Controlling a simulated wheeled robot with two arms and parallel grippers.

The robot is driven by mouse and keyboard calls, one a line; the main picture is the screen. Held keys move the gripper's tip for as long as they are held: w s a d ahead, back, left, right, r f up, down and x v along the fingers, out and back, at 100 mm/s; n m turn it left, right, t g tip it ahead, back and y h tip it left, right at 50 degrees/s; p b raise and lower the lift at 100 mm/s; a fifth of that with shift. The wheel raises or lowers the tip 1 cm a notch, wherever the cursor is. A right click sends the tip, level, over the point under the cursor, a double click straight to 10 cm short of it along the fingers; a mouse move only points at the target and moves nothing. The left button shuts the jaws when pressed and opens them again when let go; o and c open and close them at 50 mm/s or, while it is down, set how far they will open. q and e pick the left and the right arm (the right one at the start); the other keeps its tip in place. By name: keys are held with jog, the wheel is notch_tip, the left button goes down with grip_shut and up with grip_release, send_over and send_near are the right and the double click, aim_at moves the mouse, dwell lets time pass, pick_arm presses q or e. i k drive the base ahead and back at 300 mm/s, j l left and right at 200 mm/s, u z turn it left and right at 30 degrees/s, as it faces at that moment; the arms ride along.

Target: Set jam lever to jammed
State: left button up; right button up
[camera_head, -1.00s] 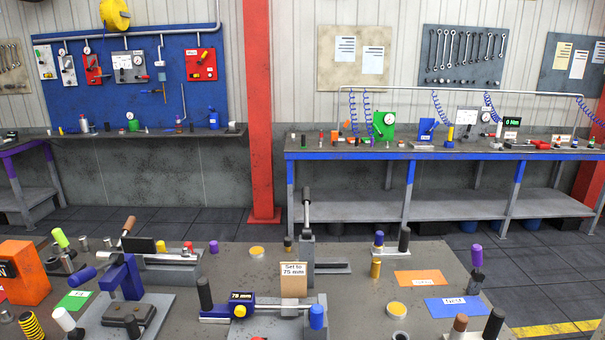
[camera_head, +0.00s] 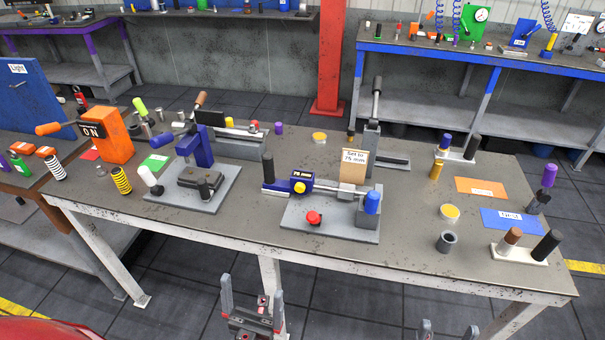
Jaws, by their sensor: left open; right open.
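No label reading "jam" is legible, so I cannot tell which lever is the jam lever. My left gripper (camera_head: 252,300) is open and empty, in front of the table's near edge. My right gripper (camera_head: 447,331) is open at the bottom edge, with only its fingertips showing. Neither touches anything.
The grey table (camera_head: 240,230) holds a 75 mm gauge fixture (camera_head: 330,222) with a red button, a metal ring (camera_head: 446,241), and blue (camera_head: 510,220) and orange (camera_head: 481,187) cards. Its front strip is mostly bare. A blue-edged bench (camera_head: 480,62) and red post (camera_head: 330,60) stand behind.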

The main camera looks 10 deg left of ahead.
aim_at(313, 217)
jog(key=i+l+u, duration=0.15)
jog(key=l+u, duration=0.2)
jog(key=i+l+u, duration=0.1)
jog(key=l+u, duration=0.55)
jog(key=l, duration=0.15)
jog(key=k+l+u, duration=0.2)
jog(key=i+j, duration=0.05)
jog(key=i, duration=0.05)
